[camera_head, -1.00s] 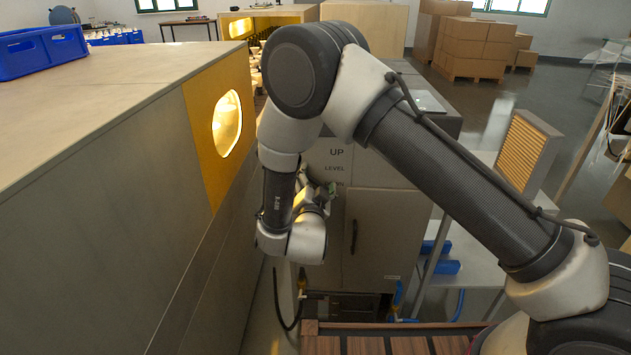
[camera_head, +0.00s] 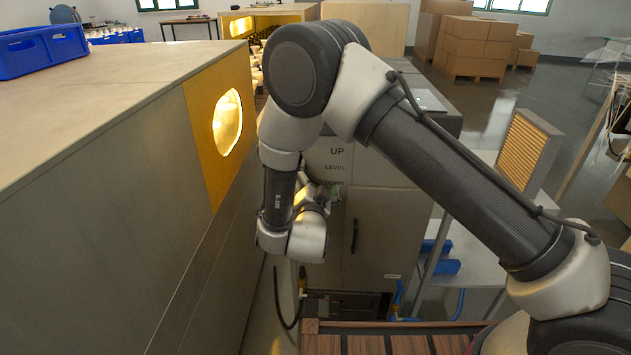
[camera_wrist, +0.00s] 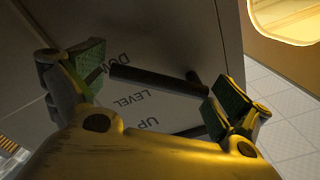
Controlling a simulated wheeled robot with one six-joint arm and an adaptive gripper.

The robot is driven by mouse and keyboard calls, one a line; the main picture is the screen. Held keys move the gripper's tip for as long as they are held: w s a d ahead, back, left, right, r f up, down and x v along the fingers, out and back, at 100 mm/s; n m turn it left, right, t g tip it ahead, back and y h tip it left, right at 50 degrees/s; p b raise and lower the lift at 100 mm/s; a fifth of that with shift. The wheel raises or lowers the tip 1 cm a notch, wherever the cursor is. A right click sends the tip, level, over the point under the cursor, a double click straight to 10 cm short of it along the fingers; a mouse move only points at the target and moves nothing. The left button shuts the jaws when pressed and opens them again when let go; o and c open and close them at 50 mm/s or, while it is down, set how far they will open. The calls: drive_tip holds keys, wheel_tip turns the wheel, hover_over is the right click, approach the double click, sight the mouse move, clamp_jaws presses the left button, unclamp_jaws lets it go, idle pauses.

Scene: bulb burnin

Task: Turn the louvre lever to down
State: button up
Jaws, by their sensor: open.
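The louvre lever (camera_wrist: 158,80) is a dark bar in the wrist view, in front of a grey panel (camera_wrist: 185,40). The panel carries the words DOWN, LEVEL and UP, seen upside down. The lever's left end lies near the word DOWN, partly over it in this view. My gripper (camera_wrist: 160,88) is open, with green pads on either side of the lever; I cannot tell whether either pad touches it. In the head view my gripper (camera_head: 328,196) is by the cabinet front, just below the labels, and the lever is hidden behind my arm.
A long grey oven-like housing (camera_head: 100,110) with a glowing window (camera_head: 227,123) stands close on the left. The grey cabinet (camera_head: 380,235) has a door handle. A slatted filter panel (camera_head: 525,150) stands on a table at right. A hose (camera_head: 290,320) hangs below my gripper.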

drive_tip(key=s, duration=1.2)
drive_tip(key=shift+a, duration=0.2)
